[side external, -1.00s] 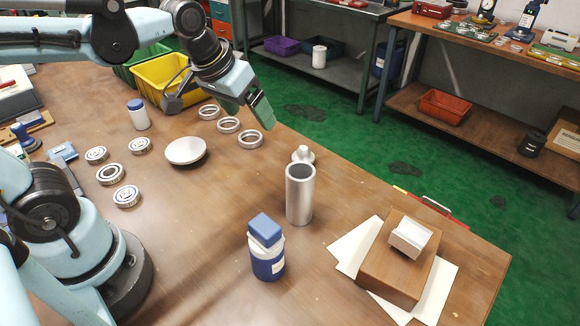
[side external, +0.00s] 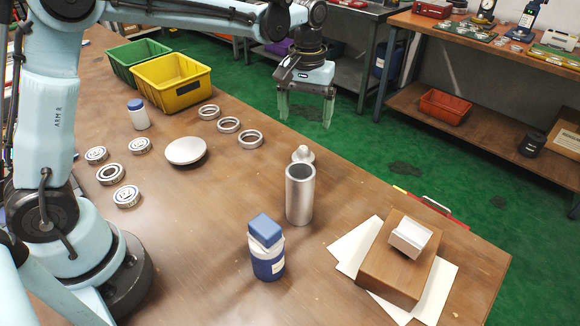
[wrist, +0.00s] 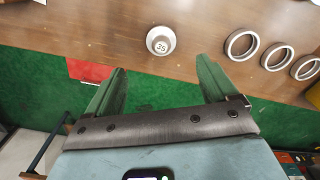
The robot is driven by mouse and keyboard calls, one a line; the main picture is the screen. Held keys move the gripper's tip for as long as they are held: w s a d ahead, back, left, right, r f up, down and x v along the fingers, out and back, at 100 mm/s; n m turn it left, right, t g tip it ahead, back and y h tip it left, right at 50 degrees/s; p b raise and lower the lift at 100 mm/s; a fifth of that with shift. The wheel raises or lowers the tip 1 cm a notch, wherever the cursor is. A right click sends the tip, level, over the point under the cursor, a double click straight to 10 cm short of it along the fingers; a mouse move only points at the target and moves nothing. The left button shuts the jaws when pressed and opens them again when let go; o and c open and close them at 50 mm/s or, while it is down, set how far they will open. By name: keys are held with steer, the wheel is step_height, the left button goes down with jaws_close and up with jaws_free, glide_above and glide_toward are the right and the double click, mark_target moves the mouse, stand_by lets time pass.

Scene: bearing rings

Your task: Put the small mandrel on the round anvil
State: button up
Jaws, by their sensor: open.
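The small mandrel (side external: 302,155) is a short silver piece with a rounded top. It stands near the table's far edge, partly hidden by a tall silver tube in the side view. In the wrist view the mandrel (wrist: 161,40) shows from above, marked 35, ahead of the fingertips and roughly centred between them. The round anvil (side external: 186,151) appears to be the pale, low disc left of centre; nothing lies on it. My gripper (side external: 306,110) is open and empty, fingers pointing down, above and beyond the table edge. Its green fingers (wrist: 162,66) also show in the wrist view.
The tall tube (side external: 300,195) stands just in front of the mandrel. Three rings (side external: 228,125) lie between anvil and table edge. Several bearings (side external: 110,174) lie left. A blue-capped bottle (side external: 267,250), yellow bin (side external: 172,80) and wooden block (side external: 400,260) stand around.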

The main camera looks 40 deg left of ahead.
mark_target(304, 148)
step_height(304, 148, down, 11)
steer(key=shift+w+a+f, duration=0.1)
steer(key=shift+a, duration=0.05)
steer(key=c, duration=1.5)
